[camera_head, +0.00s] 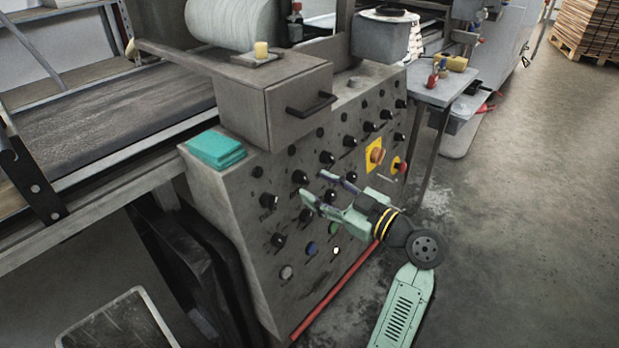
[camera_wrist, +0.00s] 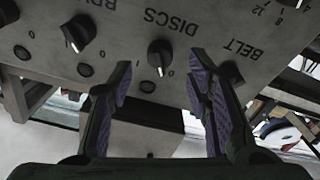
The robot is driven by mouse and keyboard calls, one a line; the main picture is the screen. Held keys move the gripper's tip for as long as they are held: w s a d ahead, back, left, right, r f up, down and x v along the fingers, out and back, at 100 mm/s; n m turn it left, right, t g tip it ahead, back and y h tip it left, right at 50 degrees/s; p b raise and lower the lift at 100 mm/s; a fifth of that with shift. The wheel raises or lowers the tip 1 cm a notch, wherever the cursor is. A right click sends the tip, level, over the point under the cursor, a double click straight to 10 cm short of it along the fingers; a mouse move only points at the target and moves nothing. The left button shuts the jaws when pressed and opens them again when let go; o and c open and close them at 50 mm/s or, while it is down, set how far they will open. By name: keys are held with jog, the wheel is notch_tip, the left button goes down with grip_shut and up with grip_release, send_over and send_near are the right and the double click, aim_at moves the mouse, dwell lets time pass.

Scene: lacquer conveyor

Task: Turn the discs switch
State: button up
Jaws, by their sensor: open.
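The discs switch (camera_wrist: 160,52) is a black knob with a pale pointer mark on the grey panel, just above centre in the wrist view. The word DISCS is printed upside down above it, and the mark points down in the picture. My gripper (camera_wrist: 160,62) is open, with one purple-padded finger on each side of the knob in the picture. I see no contact, and the depth gap is hard to judge. In the head view my gripper (camera_head: 315,186) is at the panel front, among several similar knobs; I cannot tell which is the discs switch there.
The belt knob (camera_wrist: 231,73) is close beside the right finger in the wrist view. Another knob (camera_wrist: 78,32) is to the left. The grey control panel (camera_head: 262,222) also carries an orange button on a yellow plate (camera_head: 375,155). Open floor (camera_head: 520,200) lies right.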

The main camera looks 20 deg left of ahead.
aim_at(307, 181)
jog(key=shift+p+x, duration=0.3)
jog(key=shift+x, duration=1.4)
grip_shut()
